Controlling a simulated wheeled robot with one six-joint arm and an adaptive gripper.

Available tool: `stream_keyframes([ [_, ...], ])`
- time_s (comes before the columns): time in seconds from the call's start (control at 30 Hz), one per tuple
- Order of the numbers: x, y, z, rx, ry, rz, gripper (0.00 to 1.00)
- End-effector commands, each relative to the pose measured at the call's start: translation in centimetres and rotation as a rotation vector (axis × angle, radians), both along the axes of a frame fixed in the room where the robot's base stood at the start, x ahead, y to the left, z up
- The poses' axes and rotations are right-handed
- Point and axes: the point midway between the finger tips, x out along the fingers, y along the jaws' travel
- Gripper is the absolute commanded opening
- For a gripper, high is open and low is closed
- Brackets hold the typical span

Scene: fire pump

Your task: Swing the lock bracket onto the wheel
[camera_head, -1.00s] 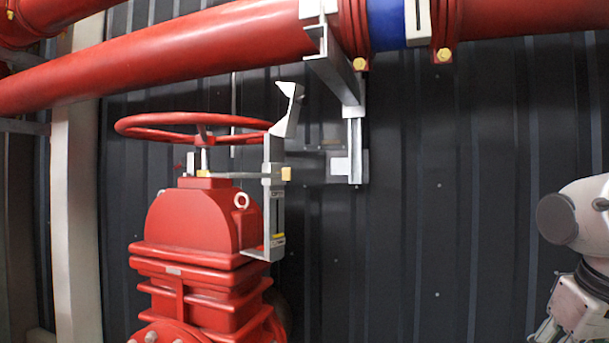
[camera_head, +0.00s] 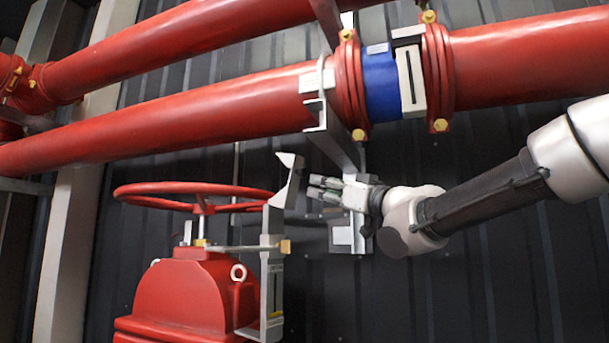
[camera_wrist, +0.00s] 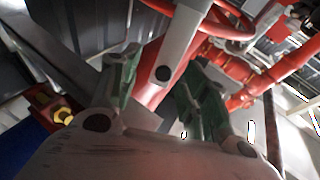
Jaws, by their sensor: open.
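The red handwheel (camera_head: 190,197) sits on top of the red valve body (camera_head: 185,300). The grey lock bracket (camera_head: 283,190) stands upright at the wheel's right side, its bent tip above the rim and tilted outward, apart from the rim as far as I can see. It also shows in the wrist view (camera_wrist: 178,48), between and beyond my fingers. My gripper (camera_head: 318,190) is open and just right of the bracket's upper part, pointing left toward it. In the wrist view my green fingers (camera_wrist: 155,80) are spread; contact with the bracket cannot be told.
Red pipes (camera_head: 220,118) cross above, with a blue coupling (camera_head: 381,85) and bolted flanges. A grey pipe support (camera_head: 335,145) hangs close behind and above my gripper. A beige post (camera_head: 70,230) stands at left. Dark corrugated wall (camera_head: 430,300) lies behind.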

Motion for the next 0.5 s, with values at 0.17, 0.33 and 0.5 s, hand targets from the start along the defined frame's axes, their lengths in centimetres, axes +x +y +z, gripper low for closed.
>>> stream_keyframes([
  [0.17, -1.0, 0.7, 1.9, 0.078, -0.037, 0.065, 0.46],
  [0.33, 0.6, 2.4, 2.8, 0.079, -0.032, 0.066, 0.46],
  [0.5, 2.4, 4.2, 3.8, 0.079, -0.031, 0.064, 0.46],
])
